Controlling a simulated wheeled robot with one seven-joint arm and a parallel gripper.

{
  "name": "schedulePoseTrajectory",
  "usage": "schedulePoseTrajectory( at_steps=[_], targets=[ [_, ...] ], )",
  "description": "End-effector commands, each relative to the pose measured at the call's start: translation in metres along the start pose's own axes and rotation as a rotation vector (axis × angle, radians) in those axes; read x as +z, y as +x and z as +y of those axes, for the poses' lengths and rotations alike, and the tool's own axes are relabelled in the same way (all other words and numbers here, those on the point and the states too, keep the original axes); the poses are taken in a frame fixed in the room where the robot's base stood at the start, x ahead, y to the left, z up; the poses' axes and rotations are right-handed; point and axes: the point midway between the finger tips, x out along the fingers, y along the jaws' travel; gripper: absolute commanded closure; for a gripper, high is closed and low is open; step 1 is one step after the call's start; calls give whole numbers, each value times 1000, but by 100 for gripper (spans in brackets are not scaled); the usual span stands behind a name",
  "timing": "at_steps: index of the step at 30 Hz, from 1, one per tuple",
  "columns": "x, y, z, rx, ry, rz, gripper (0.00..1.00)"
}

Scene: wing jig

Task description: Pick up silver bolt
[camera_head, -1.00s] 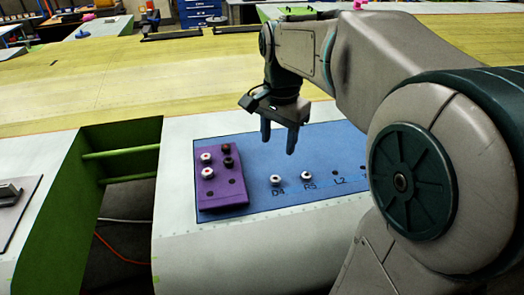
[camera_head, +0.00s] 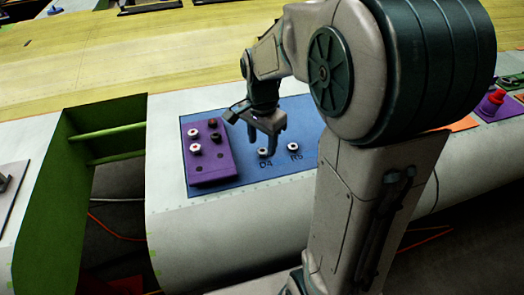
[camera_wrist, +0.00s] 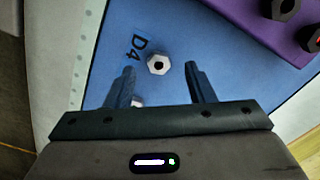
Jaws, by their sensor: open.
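A silver bolt (camera_head: 264,152) with a dark centre sits on the blue mat (camera_head: 225,118) at the D4 label. In the wrist view this silver bolt (camera_wrist: 158,65) lies between and just beyond my fingertips. A second silver bolt (camera_head: 293,147) sits at the R5 label; in the wrist view it is mostly hidden behind my left finger (camera_wrist: 138,102). My gripper (camera_head: 265,140) points down above the mat near the D4 bolt. It also shows in the wrist view (camera_wrist: 160,72), with its fingers apart and nothing between them.
A purple block (camera_head: 210,168) left of the bolts holds several light and dark bolts. An open green-walled gap (camera_head: 50,190) lies left of the panel. A red object on a purple plate (camera_head: 492,102) stands at the far right. The yellow surface (camera_head: 120,60) behind is largely clear.

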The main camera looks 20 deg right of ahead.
Motion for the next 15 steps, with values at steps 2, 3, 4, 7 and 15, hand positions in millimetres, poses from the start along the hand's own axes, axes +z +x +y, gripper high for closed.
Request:
schedulePoseTrajectory(
  at_steps=[2,3,4,7,15],
  targets=[
    [1,11,2,4,0,-3,51],
    [0,16,2,3,0,-2,51],
    [0,19,2,3,0,-2,51],
    [0,26,2,1,0,-1,51],
    [0,27,2,0,0,0,62]
  ],
)
